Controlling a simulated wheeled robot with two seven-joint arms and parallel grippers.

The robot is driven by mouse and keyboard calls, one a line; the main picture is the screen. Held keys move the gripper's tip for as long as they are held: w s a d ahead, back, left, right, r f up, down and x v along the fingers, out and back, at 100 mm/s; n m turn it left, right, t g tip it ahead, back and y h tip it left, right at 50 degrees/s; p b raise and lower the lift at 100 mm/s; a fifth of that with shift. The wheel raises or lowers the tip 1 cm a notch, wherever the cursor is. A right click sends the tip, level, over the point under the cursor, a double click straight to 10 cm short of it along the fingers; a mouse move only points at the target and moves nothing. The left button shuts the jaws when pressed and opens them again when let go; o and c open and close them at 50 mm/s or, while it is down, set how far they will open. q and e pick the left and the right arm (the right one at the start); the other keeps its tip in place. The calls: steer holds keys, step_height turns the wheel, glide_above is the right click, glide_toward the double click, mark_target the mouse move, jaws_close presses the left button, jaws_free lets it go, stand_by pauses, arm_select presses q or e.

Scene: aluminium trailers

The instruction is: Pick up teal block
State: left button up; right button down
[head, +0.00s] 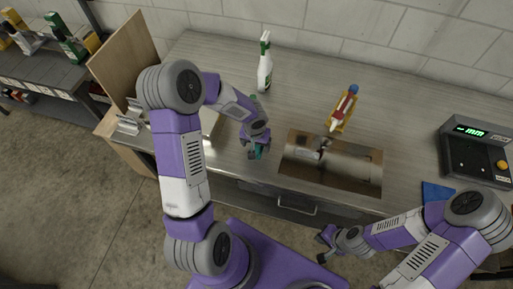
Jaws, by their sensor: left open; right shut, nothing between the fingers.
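A small teal block (259,152) shows at the fingertips of my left gripper (257,151), at the front part of the metal worktop (215,52). The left gripper points down and is open; its fingers hide part of the block. I cannot tell whether they touch it. A second sliver of teal (254,100) shows just behind the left wrist, mostly hidden. My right gripper (326,246) is shut and empty, low in front of the worktop's front edge, well away from the block.
A white and green spray bottle (265,68) stands behind the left gripper. A recessed metal basin (330,180) lies to its right, with a red, yellow and blue item (344,107) behind it. A scale with a display (475,155) and a blue sheet (436,192) are far right.

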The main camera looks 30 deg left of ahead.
arm_select(q)
steer(key=shift+w+f, duration=0.1)
steer(key=shift+f, duration=0.8)
steer(key=shift+c, duration=0.2)
steer(key=c, duration=1.1)
step_height(320, 180, up, 10)
steer(key=shift+r+p, duration=0.1)
steer(key=shift+p, duration=0.55)
